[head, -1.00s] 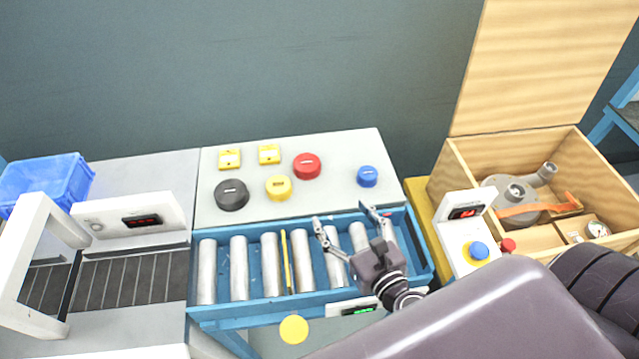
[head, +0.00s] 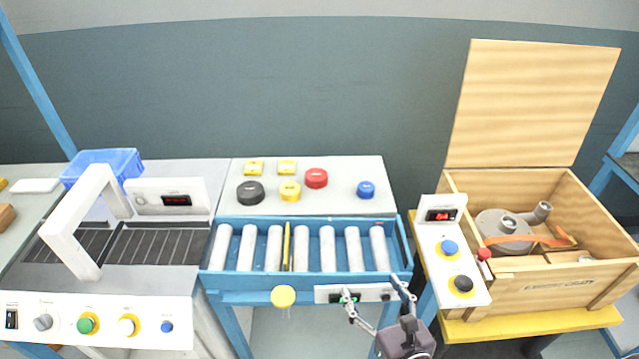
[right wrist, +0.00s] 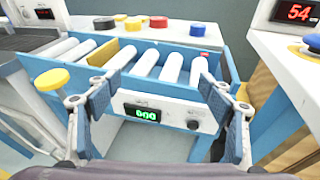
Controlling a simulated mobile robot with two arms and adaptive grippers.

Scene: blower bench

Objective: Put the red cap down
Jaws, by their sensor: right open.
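The red cap (head: 316,178) rests on the white shelf (head: 335,205) behind the roller conveyor, between the yellow cap (head: 289,191) and the blue cap (head: 366,189). It also shows small in the right wrist view (right wrist: 158,21). My right gripper (head: 377,299) is open and empty in front of the conveyor's small display panel, well apart from the red cap. In the right wrist view its fingers (right wrist: 148,98) stand wide apart with nothing between them. My left gripper is not in view.
A black cap (head: 250,192) and two yellow blocks share the shelf. The roller conveyor (head: 310,279) lies in front. An open wooden crate (head: 545,267) holding a grey blower (head: 505,226) stands right. A blue bin (head: 128,160) and white arch (head: 82,222) stand left.

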